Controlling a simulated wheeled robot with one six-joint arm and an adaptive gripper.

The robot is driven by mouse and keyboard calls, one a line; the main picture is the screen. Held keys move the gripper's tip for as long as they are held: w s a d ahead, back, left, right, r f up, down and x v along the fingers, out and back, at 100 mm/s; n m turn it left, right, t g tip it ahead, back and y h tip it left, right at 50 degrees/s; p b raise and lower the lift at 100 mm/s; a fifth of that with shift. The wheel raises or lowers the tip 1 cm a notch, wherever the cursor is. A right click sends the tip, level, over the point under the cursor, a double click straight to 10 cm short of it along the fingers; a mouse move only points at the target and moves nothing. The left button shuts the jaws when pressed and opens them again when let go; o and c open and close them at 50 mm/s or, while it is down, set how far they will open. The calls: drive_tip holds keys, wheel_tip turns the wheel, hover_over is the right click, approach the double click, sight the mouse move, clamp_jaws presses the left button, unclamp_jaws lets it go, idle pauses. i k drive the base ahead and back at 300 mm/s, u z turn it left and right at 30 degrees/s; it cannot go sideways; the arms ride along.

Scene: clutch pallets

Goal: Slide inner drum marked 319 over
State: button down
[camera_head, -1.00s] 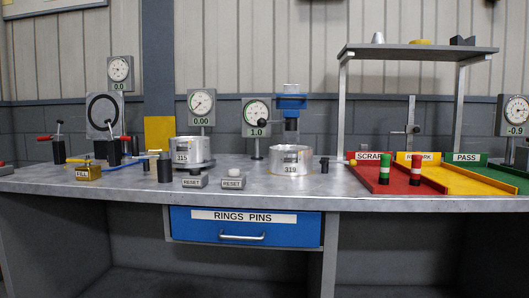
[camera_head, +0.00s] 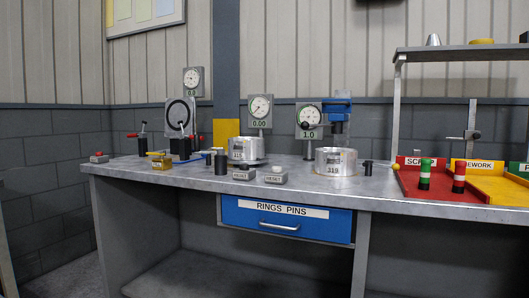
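The inner drum marked 319 (camera_head: 335,169) is a short silver cylinder standing upright on the workbench, right of centre, below a blue press-like head (camera_head: 337,112). A second silver drum marked 315 (camera_head: 240,153) stands to its left, behind the grey reset boxes. My gripper is not in view, so I cannot tell its state or where it is relative to the drums.
The grey bench (camera_head: 190,180) has a blue RINGS PINS drawer (camera_head: 287,225), shut. Two reset boxes (camera_head: 275,175) stand between the drums near the front edge. Red and yellow sorting trays (camera_head: 447,192) lie at the right, under a raised shelf (camera_head: 462,53).

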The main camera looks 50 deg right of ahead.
sight(329, 161)
drive_tip(key=u, duration=0.2)
drive_tip(key=i, duration=1.55)
drive_tip(key=z, duration=2.5)
